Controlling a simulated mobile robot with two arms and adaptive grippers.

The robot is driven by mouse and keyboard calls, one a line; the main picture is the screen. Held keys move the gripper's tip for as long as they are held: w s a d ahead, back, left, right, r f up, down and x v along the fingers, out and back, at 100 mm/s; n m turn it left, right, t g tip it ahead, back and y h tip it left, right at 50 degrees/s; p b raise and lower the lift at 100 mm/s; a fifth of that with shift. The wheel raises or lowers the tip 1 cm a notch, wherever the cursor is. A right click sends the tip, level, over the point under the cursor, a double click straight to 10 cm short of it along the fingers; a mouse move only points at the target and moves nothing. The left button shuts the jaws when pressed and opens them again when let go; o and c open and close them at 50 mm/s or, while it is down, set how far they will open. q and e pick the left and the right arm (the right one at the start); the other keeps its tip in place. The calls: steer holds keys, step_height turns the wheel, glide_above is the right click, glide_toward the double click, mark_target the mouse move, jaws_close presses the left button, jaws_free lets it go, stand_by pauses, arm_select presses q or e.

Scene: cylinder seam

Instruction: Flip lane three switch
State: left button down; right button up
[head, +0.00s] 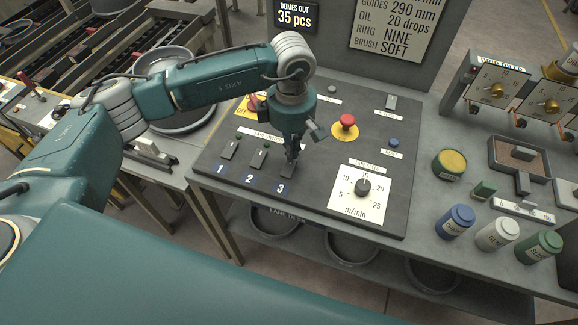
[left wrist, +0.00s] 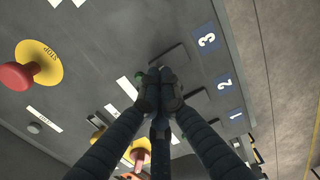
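The lane three switch (head: 287,171) is on the dark panel above the blue label 3 (head: 281,188). In the left wrist view its dark plate (left wrist: 170,55) lies just beyond my fingertips, beside the label 3 (left wrist: 207,40). My left gripper (head: 291,156) points down at this switch, its fingers drawn together (left wrist: 160,75). The fingers hide part of the switch; I cannot tell if they touch it. The lane one switch (head: 229,149) and lane two switch (head: 258,158) stand to its left. My right gripper is not in view.
A red mushroom button (head: 347,121) on a yellow disc is right of my left gripper. A speed dial (head: 363,187) sits at the panel's front right. Blue (head: 455,221), white and green jars stand on the bench further right. Bins are under the bench.

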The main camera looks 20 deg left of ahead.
arm_select(q)
steer(key=shift+f+b, duration=1.25)
stand_by(0.4)
steer(key=shift+s+r, duration=0.1)
steer(key=shift+r, duration=0.05)
steer(key=shift+r+p, duration=0.5)
steer(key=shift+r, duration=0.35)
steer(key=shift+r+p, duration=0.9)
steer(key=shift+r, duration=1.7)
